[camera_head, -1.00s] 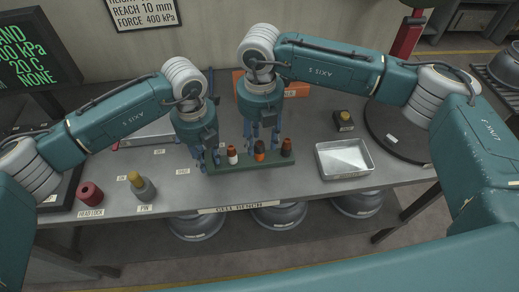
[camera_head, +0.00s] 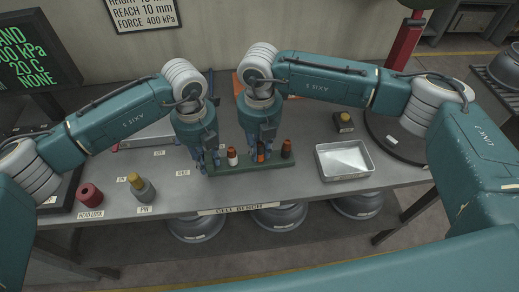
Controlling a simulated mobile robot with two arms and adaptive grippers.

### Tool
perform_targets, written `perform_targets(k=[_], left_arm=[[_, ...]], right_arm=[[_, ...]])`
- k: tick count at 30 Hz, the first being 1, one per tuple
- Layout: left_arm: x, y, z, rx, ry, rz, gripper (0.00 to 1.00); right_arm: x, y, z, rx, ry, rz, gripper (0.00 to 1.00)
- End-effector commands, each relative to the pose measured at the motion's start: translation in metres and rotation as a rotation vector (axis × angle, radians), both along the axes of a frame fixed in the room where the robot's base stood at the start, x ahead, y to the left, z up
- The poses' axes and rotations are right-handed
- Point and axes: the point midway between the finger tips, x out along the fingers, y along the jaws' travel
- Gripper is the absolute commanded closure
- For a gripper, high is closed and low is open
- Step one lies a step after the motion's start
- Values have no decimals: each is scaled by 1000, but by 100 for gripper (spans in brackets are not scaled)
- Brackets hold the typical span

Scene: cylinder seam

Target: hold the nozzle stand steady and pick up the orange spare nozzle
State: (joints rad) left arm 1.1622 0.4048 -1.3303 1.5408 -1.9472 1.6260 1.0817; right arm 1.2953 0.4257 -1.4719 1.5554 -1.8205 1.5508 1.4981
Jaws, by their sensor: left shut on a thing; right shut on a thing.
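The nozzle stand (camera_head: 274,163) is a dark green bar near the front edge of the bench. My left gripper (camera_head: 209,166) is shut on the stand's left end. The orange spare nozzle (camera_head: 261,157) is in the middle of the stand, mostly hidden by my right gripper (camera_head: 263,152), which is shut on it from above. The nozzle appears to be still at the stand; whether its base is clear of it cannot be told. A white nozzle with a brown top (camera_head: 232,157) stands to its left and a dark brown-red nozzle (camera_head: 286,149) to its right.
An empty metal tray (camera_head: 343,174) lies right of the stand. A black block with a yellow top (camera_head: 344,121) stands behind the tray. A red head lock (camera_head: 89,195) and a grey pin with a yellow top (camera_head: 142,188) stand at left. Bench space left of the stand is clear.

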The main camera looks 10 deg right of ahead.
Motion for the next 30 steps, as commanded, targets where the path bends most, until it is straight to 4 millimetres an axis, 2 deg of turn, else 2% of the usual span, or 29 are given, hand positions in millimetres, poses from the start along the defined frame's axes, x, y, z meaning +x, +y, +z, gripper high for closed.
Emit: perform_targets(k=[15,20,27,28,30], left_arm=[[0,0,0,0,-1,1,100],[0,0,0,0,-1,0,100],[0,0,0,0,-1,1,100],[0,0,0,0,-1,1,67],[0,0,0,0,-1,1,53]], right_arm=[[1,1,88,1,-3,1,100],[0,0,98,1,-1,1,100],[0,0,99,1,0,1,100],[0,0,99,1,0,1,100],[0,0,99,1,0,1,100]])
